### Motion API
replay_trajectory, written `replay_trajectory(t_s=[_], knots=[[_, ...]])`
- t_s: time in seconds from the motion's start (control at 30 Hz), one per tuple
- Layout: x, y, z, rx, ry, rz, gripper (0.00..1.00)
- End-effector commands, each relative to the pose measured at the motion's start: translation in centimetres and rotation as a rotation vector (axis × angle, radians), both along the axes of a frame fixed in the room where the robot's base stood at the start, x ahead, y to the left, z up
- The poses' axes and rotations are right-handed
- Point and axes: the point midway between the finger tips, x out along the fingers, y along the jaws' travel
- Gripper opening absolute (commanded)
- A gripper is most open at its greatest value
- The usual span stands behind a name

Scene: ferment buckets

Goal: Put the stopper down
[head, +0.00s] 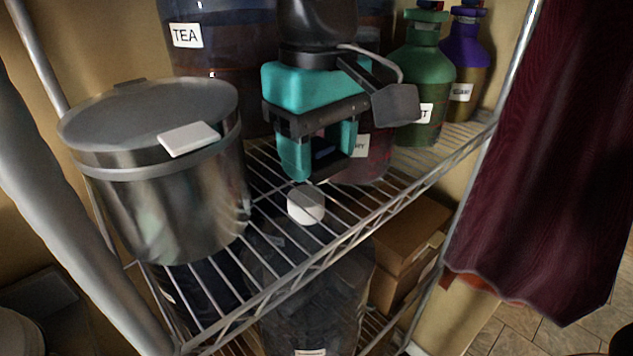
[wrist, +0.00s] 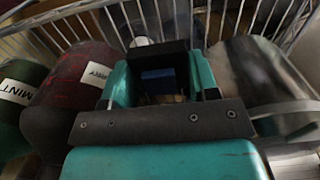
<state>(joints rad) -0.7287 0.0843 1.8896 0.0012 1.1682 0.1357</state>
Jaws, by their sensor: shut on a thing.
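My gripper (head: 318,164) has teal fingers and points down over the wire shelf (head: 290,262). It is shut on a small dark blue thing, which seems to be the stopper (head: 324,150); in the wrist view the stopper (wrist: 158,82) shows between the fingers, partly hidden by the dark gripper parts. I cannot tell whether it touches the shelf. A small white round thing (head: 306,204) is on the shelf just below and in front of the fingertips; it also shows in the wrist view (wrist: 141,42), outside the grip.
A lidded metal pot (head: 170,200) stands at the left. Behind are a dark TEA vessel (head: 215,70), a dark red vessel (head: 378,158), a green bottle (head: 425,75) and a purple-topped bottle (head: 468,55). The shelf's front middle is mostly bare. A dark red cloth (head: 560,150) hangs right.

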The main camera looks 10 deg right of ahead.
Motion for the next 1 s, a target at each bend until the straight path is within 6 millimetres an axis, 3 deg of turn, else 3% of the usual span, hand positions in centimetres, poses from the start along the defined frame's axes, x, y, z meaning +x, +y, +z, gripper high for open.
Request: replay_trajectory(t_s=[0.5, 0.9, 0.93, 1.0], knots=[[-0.1, 0.1, -6.2, -0.001, 0.001, 0.002, 0.31], [0.0, 0.1, -6.9, 0.001, -0.001, 0.002, 0.31], [0.0, 0.1, -6.8, 0.001, -0.001, 0.002, 0.59], [0.0, 0.1, -6.8, 0.001, -0.001, 0.002, 0.75]])
